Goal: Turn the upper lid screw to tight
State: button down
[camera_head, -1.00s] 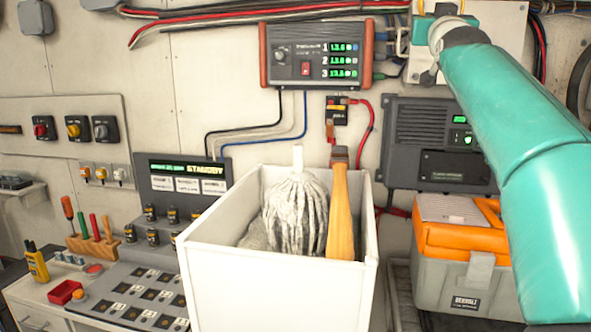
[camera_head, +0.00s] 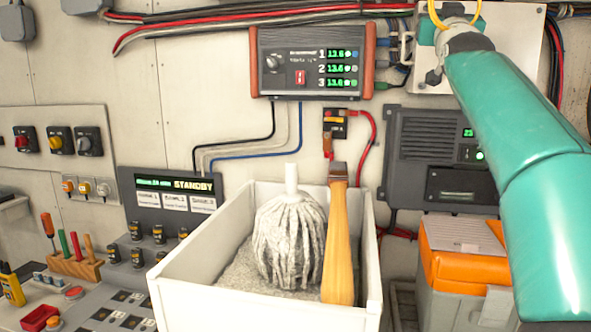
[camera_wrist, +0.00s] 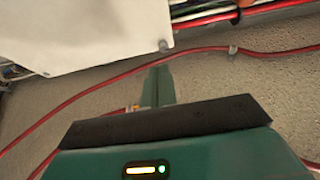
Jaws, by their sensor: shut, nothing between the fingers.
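A white panel (camera_head: 520,60), which looks like the lid, is on the wall at the top right of the head view, partly hidden behind my arm. In the wrist view, its pale face (camera_wrist: 90,35) fills the upper left. A small grey round fastener (camera_wrist: 164,46) sits at its lower corner. I cannot tell whether this is the upper lid screw, nor how it is turned. My gripper (camera_wrist: 160,85) is shut and empty, its teal fingers pointing toward the wall just below that corner. No contact with the fastener is visible. In the head view, my arm hides most of the gripper.
A white bin (camera_head: 255,300) with a mop head (camera_head: 290,240) and a wooden handle (camera_head: 338,245) stands in front. An orange and grey toolbox (camera_head: 460,255) is below my arm. Red cable (camera_wrist: 215,52) crosses the wall near my fingers. A display box (camera_head: 312,62) hangs left of the panel.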

aim_at(427, 7)
jog(key=w+d, duration=0.1)
jog(key=w, duration=0.5)
jog(key=shift+d+r, duration=0.2)
dwell(0.4)
jog(key=shift+w+a+f, duration=0.15)
jog(key=shift+a, duration=0.4)
dwell(0.4)
jog(key=shift+w+a, duration=0.1)
jog(key=shift+a, duration=0.25)
jog(key=shift+a, duration=0.1)
dwell(0.4)
